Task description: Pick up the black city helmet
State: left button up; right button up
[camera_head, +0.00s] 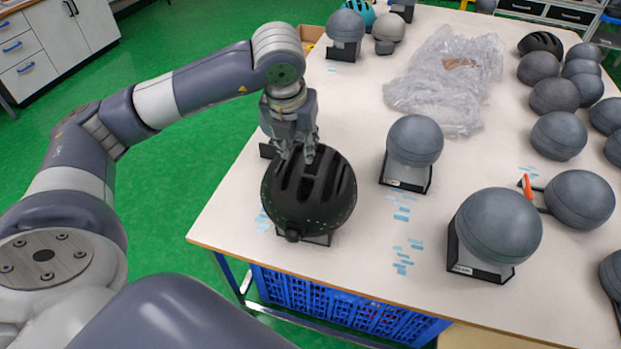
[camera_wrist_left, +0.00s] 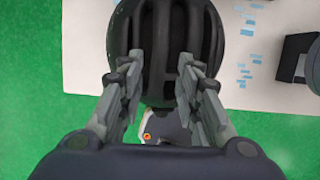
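The black helmet (camera_head: 309,197) with long vents sits on a stand near the left front corner of the white table (camera_head: 345,120). My left gripper (camera_head: 297,152) is over the helmet's far side, fingers pointing down. In the left wrist view the two fingers (camera_wrist_left: 157,80) are spread apart, with the black helmet (camera_wrist_left: 165,30) between and beyond their tips. I cannot tell whether the fingertips touch the shell. The stand under the helmet is mostly hidden. My right gripper is not in view.
Grey headforms on black stands are close by: one right of the helmet (camera_head: 414,141), one at front right (camera_head: 498,226). Several grey headforms line the right side. Clear plastic wrap (camera_head: 445,80) lies mid-table. Blue crates (camera_head: 340,305) are under the table. Green floor is free at left.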

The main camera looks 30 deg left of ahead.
aim_at(302, 160)
pick_arm(q)
jog(key=shift+w+f, duration=0.25)
jog(key=shift+f, duration=0.15)
jog(key=p+x, duration=0.2)
jog(key=x, duration=0.2)
jog(key=shift+w+a+f+p, duration=0.1)
jog(key=shift+w+a+p, duration=0.05)
jog(key=shift+a+p, duration=0.15)
jog(key=shift+w+f, duration=0.1)
jog(key=shift+f, duration=0.2)
jog(key=shift+w+f, duration=0.1)
jog(key=shift+f, duration=0.05)
jog(key=shift+c, duration=0.6)
grip_shut()
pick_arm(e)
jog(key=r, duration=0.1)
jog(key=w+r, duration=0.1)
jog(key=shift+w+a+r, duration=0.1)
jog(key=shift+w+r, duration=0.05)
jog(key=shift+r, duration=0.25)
